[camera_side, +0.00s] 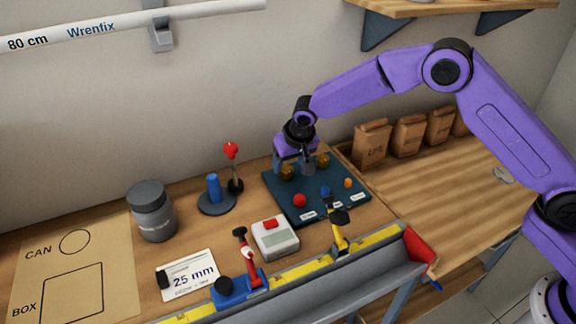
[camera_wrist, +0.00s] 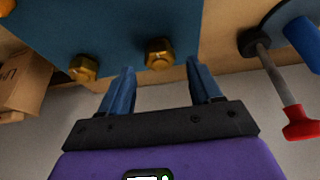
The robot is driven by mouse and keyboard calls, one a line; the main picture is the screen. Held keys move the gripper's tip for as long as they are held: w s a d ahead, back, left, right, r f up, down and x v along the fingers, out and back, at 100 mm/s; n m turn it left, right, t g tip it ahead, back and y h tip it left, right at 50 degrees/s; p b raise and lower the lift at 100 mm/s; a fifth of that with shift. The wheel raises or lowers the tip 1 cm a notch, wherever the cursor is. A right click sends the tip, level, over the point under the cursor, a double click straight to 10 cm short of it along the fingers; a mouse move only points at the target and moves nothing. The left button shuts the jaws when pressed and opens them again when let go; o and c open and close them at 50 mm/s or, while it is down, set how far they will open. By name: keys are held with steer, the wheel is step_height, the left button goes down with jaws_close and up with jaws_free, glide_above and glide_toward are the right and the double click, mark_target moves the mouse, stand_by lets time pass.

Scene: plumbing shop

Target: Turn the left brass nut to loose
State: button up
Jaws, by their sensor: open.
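The left brass nut (camera_side: 287,173) sits on the dark blue board (camera_side: 287,204), towards its back edge. My gripper (camera_side: 293,166) is open and pointing down close to this nut. In the wrist view the same nut (camera_wrist: 159,54) lies just beyond the gap between the two blue fingertips of my gripper (camera_wrist: 161,76). I see no contact with it. The right brass nut (camera_side: 323,160) stands farther right on the board, and it shows in the wrist view (camera_wrist: 83,68) outside the fingers.
A red-topped lever (camera_side: 231,152) and a blue post (camera_side: 213,186) stand to the left. Paper bags (camera_side: 371,144) line the wall at right.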

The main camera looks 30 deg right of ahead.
mark_target(287, 171)
steer(key=shift+x, duration=1.4)
steer(key=c, duration=1)
steer(key=shift+c, duration=0.2)
